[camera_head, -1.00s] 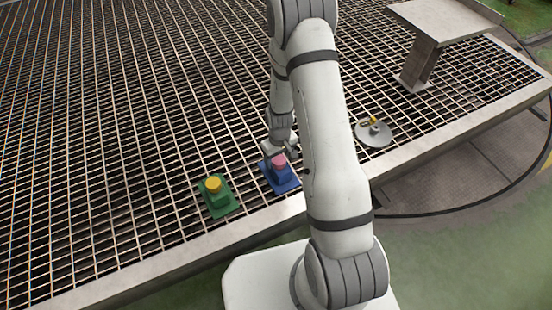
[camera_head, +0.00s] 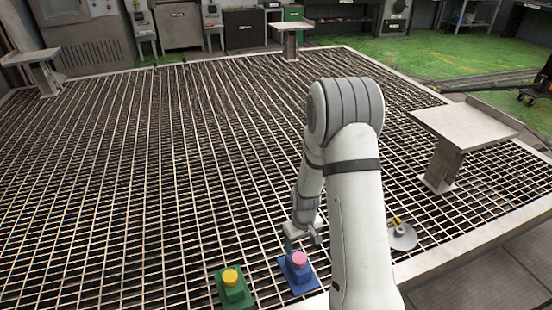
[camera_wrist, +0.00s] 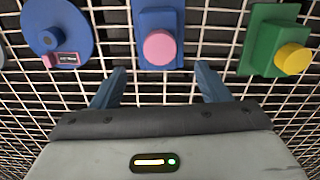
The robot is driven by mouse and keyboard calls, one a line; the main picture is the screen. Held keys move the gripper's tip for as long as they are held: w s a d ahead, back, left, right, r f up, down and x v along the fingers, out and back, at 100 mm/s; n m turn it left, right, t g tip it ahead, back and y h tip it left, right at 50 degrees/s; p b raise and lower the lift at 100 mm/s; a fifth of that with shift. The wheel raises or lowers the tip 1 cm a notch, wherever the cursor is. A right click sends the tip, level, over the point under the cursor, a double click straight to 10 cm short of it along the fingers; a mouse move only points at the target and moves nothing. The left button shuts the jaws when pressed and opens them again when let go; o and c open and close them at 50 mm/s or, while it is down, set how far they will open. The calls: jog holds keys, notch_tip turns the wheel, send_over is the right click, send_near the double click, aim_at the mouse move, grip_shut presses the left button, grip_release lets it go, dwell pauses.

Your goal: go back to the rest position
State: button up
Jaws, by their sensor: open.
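My gripper (camera_head: 303,236) hangs above the grating in the head view, just behind the blue box with a pink button (camera_head: 298,270). In the wrist view my gripper (camera_wrist: 160,82) is open, its two blue-grey fingers apart with only grating between them. The pink button (camera_wrist: 160,46) on the blue box shows ahead of the fingers, apart from them. My upper arm links rise in the middle of the head view and hide part of the grating.
A green box with a yellow button (camera_head: 233,289) stands left of the blue one. A grey disc (camera_head: 403,238) lies to the right. A blue disc (camera_wrist: 56,30) shows in the wrist view. A raised metal stand (camera_head: 466,125) is at the right. The grating (camera_head: 150,170) is clear at left.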

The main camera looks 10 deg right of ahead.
jog(key=s+r+m+t+p, duration=0.1)
jog(key=s+r+p, duration=0.3)
jog(key=r, duration=1)
jog(key=s+r+m+p, duration=0.15)
jog(key=r+p, duration=0.35)
jog(key=r, duration=0.9)
jog(key=s+a+r+t+p, duration=0.1)
jog(key=s+r+p, duration=0.7)
jog(key=s+r, duration=0.6)
jog(key=shift+r+m+t+p, duration=0.3)
jog(key=shift+r+m+p, duration=0.15)
jog(key=shift+r, duration=2.3)
